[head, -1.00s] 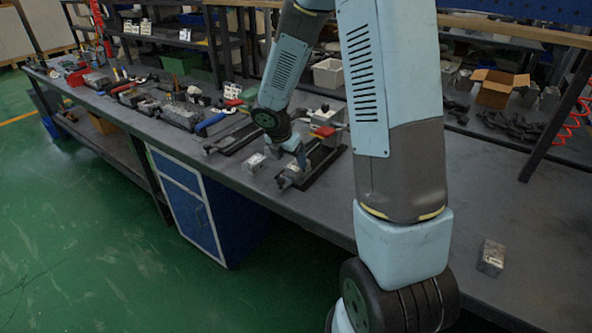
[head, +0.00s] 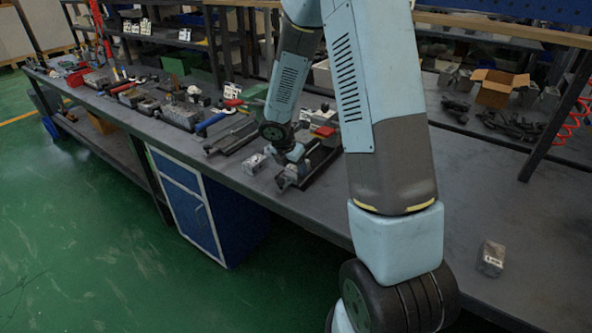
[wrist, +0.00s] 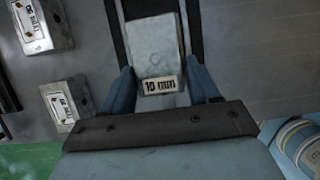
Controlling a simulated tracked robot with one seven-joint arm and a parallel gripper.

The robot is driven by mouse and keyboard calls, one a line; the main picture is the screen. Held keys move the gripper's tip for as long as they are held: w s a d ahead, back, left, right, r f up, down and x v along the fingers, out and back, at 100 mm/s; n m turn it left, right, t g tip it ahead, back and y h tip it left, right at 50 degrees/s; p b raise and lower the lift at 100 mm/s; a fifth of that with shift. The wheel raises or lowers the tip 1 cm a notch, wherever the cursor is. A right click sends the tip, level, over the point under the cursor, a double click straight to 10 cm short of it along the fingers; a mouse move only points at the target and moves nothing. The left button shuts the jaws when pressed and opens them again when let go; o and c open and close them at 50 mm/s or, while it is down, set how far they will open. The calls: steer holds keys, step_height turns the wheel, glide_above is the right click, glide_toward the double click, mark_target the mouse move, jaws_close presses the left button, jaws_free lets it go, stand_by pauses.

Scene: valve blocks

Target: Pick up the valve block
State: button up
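A grey metal valve block (wrist: 156,45) with a "10 mm" label lies between the two blue fingers of my gripper (wrist: 160,82) in the wrist view. Thin gaps seem to show beside the block, so the fingers look open around it; contact is hard to judge. Dark rails of a fixture (wrist: 116,15) run along both sides of the block. In the head view my gripper (head: 295,158) is low over the black fixture (head: 322,165) on the bench, and the block there is mostly hidden.
Two other labelled blocks (wrist: 40,25) (wrist: 65,105) lie left of my gripper; one shows in the head view (head: 254,164). Another block (head: 490,258) stands at the right on the bench (head: 530,220). Tools crowd the bench's far left. The green floor (wrist: 30,160) shows beyond the bench edge.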

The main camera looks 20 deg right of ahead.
mark_target(294, 167)
steer(key=c, duration=0.9)
steer(key=shift+r, duration=0.5)
step_height(294, 167, up, 2)
steer(key=shift+r, duration=0.25)
steer(key=s+r, duration=0.3)
steer(key=s, duration=0.1)
steer(key=s+d+r, duration=0.1)
steer(key=s+r, duration=0.2)
steer(key=s, duration=0.2)
steer(key=s+r, duration=0.3)
steer(key=s, duration=0.2)
steer(key=shift+d+r, duration=0.2)
steer(key=shift+r, duration=0.05)
